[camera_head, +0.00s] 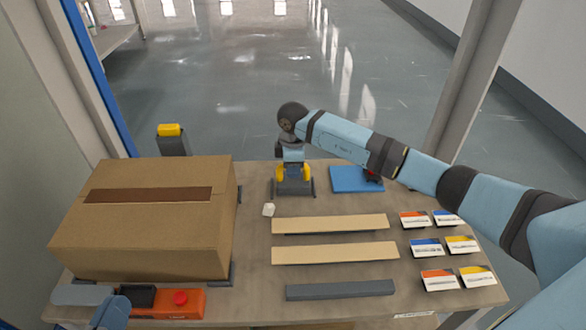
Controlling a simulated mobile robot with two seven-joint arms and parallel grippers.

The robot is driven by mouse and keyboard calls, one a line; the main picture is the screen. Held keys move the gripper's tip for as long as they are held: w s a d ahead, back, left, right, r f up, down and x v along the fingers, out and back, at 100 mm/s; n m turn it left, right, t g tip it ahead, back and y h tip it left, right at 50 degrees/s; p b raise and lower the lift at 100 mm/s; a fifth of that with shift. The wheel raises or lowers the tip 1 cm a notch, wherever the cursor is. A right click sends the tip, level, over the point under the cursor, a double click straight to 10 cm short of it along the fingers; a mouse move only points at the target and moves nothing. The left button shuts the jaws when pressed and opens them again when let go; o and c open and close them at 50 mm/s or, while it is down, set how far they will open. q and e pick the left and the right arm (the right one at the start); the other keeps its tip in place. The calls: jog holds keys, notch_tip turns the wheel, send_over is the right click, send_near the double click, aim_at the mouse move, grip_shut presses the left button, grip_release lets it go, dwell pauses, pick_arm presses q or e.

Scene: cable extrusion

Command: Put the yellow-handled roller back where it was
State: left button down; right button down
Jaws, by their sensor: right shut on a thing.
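The yellow-handled roller (307,173) is at the back middle of the table, in or just above a dark grey stand (293,188). Its yellow shows on both sides of my right gripper (293,168), which points down and is shut on it. The gripper hides the roller's middle, and I cannot tell whether the roller rests fully in the stand. Part of my left arm's end (111,313) shows at the bottom left corner, beside an orange box; its fingertips cannot be made out.
A big cardboard box (150,235) fills the left. Two wooden strips (330,223) and a grey bar (340,289) lie in the middle. Several cards (440,280) lie right. A blue pad (352,180) is near the stand. An orange box (175,305) with red button is front left.

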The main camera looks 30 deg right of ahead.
jog(key=shift+f, duration=0.35)
jog(key=shift+s+f, duration=0.1)
jog(key=shift+f, duration=0.1)
jog(key=c, duration=1.1)
grip_release()
jog(key=shift+f, duration=0.15)
jog(key=shift+c, duration=0.2)
jog(key=shift+o, duration=0.6)
jog(key=shift+r, duration=0.2)
